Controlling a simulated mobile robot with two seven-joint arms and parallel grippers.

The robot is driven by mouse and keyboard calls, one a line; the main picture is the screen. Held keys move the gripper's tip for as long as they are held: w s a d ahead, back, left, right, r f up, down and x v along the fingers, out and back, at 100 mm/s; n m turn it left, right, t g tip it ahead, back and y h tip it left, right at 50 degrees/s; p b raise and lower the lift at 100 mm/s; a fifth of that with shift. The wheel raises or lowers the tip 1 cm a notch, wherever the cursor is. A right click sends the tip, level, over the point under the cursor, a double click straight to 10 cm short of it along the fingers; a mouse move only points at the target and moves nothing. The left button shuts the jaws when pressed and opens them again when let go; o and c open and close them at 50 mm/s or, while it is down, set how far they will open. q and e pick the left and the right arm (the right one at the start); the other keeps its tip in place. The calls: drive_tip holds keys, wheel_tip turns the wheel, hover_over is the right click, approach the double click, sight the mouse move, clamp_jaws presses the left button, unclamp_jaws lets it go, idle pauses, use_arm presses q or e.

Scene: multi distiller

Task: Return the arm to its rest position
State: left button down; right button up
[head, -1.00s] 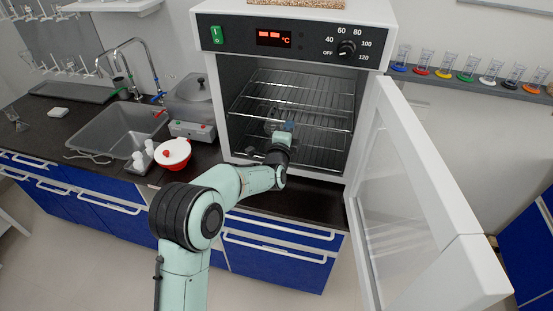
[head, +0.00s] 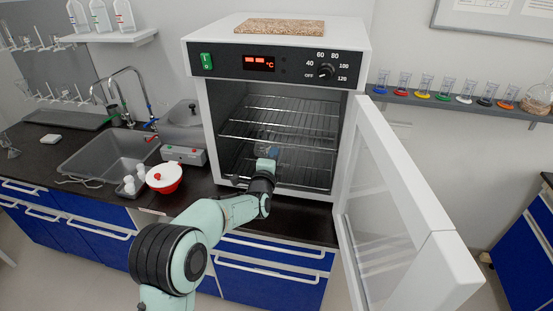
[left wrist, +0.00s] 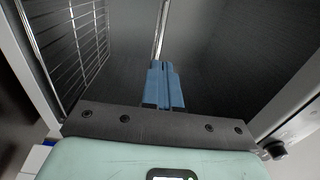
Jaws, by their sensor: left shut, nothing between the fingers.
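My left arm reaches up from the bottom of the head view to a white drying oven (head: 197,100) whose door (head: 400,230) stands open. My left gripper (head: 271,151) is at the lower part of the oven's opening, near the lower wire rack (head: 310,152). In the left wrist view its blue fingers (left wrist: 164,84) are shut together with nothing between them. A wire rack (left wrist: 85,40) stands to the left of the fingers there, and a thin metal bar (left wrist: 161,35) shows beyond their tips. Contact with the racks cannot be told. My right gripper is not in view.
A white bowl with red parts (head: 164,178) and small white cups (head: 136,183) stand on the dark counter left of the oven, near a sink (head: 100,160). The open door bounds the right side. A wall shelf (head: 450,102) holds several glasses.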

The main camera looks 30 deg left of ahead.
use_arm(q)
drive_tip(key=b+v, duration=0.2)
drive_tip(key=v, duration=0.8)
drive_tip(key=shift+f, duration=0.25)
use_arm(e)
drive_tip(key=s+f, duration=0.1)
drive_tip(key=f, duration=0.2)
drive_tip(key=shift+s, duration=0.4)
